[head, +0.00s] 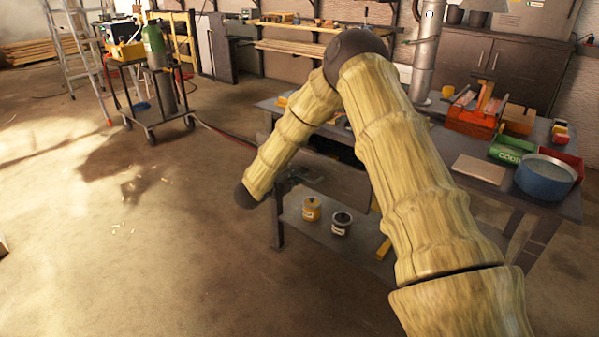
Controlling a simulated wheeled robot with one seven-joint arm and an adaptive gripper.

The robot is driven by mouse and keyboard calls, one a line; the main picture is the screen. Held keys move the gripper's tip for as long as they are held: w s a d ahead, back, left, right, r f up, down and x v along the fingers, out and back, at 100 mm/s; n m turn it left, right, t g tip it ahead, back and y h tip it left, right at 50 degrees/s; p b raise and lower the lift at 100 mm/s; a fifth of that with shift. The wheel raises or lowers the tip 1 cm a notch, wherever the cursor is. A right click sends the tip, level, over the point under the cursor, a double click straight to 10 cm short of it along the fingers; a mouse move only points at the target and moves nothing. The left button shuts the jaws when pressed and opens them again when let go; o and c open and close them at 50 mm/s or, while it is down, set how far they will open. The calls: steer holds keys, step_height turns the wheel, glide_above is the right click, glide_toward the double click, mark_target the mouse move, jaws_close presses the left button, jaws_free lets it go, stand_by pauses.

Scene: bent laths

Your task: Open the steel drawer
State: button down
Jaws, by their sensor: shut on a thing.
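The steel drawer (343,187) is a grey box front under the top of the workbench at the centre. A dark gap shows above its front, but I cannot tell how far out it stands. My arm crosses in front of the bench and hides the drawer's right part. My gripper (303,173) is small and dark at the drawer's front, beyond the dark wrist joint at the arm's lower left end. It is shut on the drawer's handle, though the handle itself is too small and dark to make out.
The workbench top (440,137) holds an orange tool holder (472,120), a blue round pan (545,177), a green box (507,151) and a tan board (478,169). The floor at left is free; a cart (150,112) stands farther back.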

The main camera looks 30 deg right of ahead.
steer(key=f+v, duration=0.3)
steer(key=v, duration=1.3)
steer(key=shift+a+f, duration=0.15)
steer(key=shift+a, duration=0.2)
steer(key=shift+s, duration=0.1)
steer(key=c, duration=1.5)
jaws_free()
steer(key=shift+c, duration=0.2)
steer(key=v, duration=1.2)
